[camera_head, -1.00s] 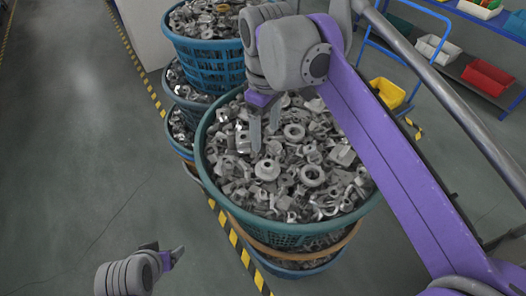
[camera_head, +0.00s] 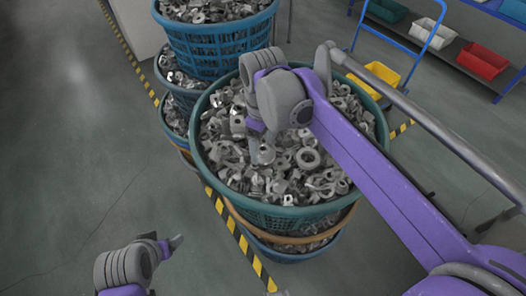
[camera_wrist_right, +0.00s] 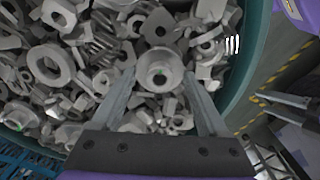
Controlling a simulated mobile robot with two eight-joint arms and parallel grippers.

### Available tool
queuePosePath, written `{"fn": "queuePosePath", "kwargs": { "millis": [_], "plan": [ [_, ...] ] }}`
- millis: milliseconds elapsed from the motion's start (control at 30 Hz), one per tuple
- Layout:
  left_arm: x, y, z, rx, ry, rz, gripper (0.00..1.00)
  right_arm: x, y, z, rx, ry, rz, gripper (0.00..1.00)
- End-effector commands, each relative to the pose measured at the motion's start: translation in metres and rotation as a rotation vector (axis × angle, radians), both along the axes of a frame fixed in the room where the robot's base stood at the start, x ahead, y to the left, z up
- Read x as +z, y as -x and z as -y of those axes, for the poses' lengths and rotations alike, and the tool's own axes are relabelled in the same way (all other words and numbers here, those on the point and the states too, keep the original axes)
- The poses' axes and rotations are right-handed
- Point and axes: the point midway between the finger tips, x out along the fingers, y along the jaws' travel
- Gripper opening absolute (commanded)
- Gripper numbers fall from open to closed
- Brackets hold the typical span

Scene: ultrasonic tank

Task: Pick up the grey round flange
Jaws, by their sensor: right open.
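The grey round flange (camera_wrist_right: 160,72), a disc with a raised hub and a central hole, lies on the heap of metal parts. In the right wrist view it sits between the two finger tips of my right gripper (camera_wrist_right: 162,92), which is open. In the head view my right gripper (camera_head: 258,150) points down into the teal basket (camera_head: 290,216), low over the parts. I cannot single out the flange there. My left gripper (camera_head: 168,244) is at the lower left, over the floor and away from the basket; its finger gap is unclear.
Other metal parts, including a large ring (camera_wrist_right: 50,64), crowd around the flange. The basket rim surrounds the heap. More blue baskets (camera_head: 222,47) of parts stand behind. A blue trolley with a yellow bin (camera_head: 376,78) stands at the right. The floor at left is clear.

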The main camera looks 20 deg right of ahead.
Motion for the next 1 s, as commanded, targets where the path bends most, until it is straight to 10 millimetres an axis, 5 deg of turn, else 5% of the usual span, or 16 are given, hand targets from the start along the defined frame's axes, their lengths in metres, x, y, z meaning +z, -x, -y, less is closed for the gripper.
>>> {"fn": "queuePosePath", "kwargs": {
  "millis": [133,567,1000],
  "plan": [
    [0.0003,-0.0001,0.0,0.0,0.0,0.0,0.81,0.0005,-0.0002,0.0001,0.0,0.0,0.0,0.75],
    [0.0002,-0.0001,0.0,0.0,0.0,0.0,0.81,0.0007,-0.0003,0.0,0.0,0.0,0.0,0.0],
    [0.0008,-0.0003,0.0,0.0,0.0,0.001,0.81,0.0068,-0.0004,0.0,0.0,0.0,0.0,0.0]
  ]
}}
